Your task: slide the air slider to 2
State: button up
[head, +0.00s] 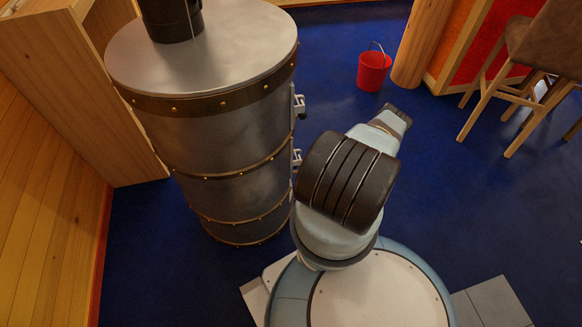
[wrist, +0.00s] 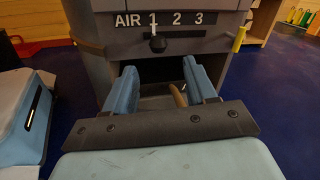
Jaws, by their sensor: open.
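The knob appears between the finger directions, beyond the tips; I see no contact. In the head view the stove (head: 225,130) is a tall metal cylinder with riveted bands; its slider is not visible there.
Below the slider is a dark opening (wrist: 158,70) in the stove, with a tan piece (wrist: 179,95) showing between my fingers. A yellow handle (wrist: 239,38) is at the right. A red bucket (head: 374,70) and a stool (head: 525,70) stand beyond on open blue floor.

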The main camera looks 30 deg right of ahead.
jog(key=x, duration=1)
jog(key=shift+w+a, duration=0.15)
jog(key=shift+a, duration=0.15)
jog(key=shift+w, duration=0.1)
grip_shut()
